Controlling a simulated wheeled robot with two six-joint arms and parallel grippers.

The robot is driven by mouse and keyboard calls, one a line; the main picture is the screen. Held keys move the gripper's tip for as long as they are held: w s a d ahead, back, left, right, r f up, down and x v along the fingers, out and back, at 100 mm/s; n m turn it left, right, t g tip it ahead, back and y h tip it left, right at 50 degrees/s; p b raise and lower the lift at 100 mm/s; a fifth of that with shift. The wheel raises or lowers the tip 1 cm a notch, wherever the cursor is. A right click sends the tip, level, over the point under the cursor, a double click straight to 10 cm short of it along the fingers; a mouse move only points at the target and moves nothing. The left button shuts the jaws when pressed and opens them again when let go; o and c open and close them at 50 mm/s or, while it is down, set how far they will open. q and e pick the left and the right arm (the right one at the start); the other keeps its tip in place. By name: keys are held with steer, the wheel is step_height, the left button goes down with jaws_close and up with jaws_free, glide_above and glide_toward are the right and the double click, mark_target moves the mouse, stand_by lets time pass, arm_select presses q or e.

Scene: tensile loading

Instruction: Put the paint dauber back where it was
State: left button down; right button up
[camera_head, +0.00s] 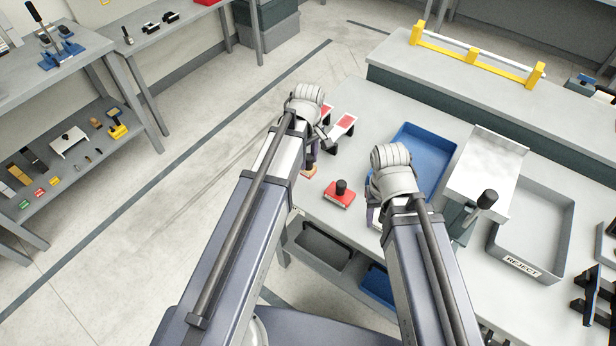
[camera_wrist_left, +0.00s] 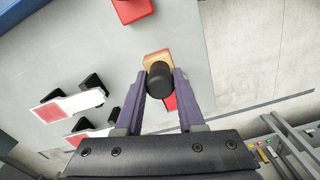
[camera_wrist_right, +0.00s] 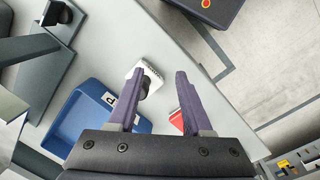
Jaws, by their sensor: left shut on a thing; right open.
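My left gripper (camera_wrist_left: 161,73) is shut on the black knob (camera_wrist_left: 160,82) of a small tan-based block (camera_wrist_left: 156,58), which may be the paint dauber. Its tan base also shows in the head view (camera_head: 309,172), close to the table's near-left edge. I cannot tell whether it touches the table. A red block with a black knob (camera_head: 340,193) stands to its right. My right gripper (camera_wrist_right: 159,72) is open, above a white block with a black knob (camera_wrist_right: 144,70). This block lies nearer the left finger. My right arm mostly hides it in the head view.
Two red-and-white pieces with black supports (camera_head: 344,124) stand behind the left gripper. A blue tray (camera_head: 428,150) and a grey REJECT tray (camera_head: 553,238) are at right, with a metal-topped stand (camera_head: 490,170) between them. A shelf (camera_head: 75,165) with small parts is at left.

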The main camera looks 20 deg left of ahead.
mark_target(308, 170)
arm_select(q)
steer(key=shift+f+b, duration=2.05)
steer(key=shift+f, duration=0.55)
arm_select(e)
steer(key=shift+f, duration=2.6)
arm_select(q)
steer(key=shift+f, duration=0.1)
steer(key=shift+f, duration=0.15)
arm_select(e)
steer(key=shift+f, duration=0.2)
arm_select(q)
steer(key=c, duration=0.5)
jaws_free()
arm_select(e)
steer(key=shift+r, duration=0.1)
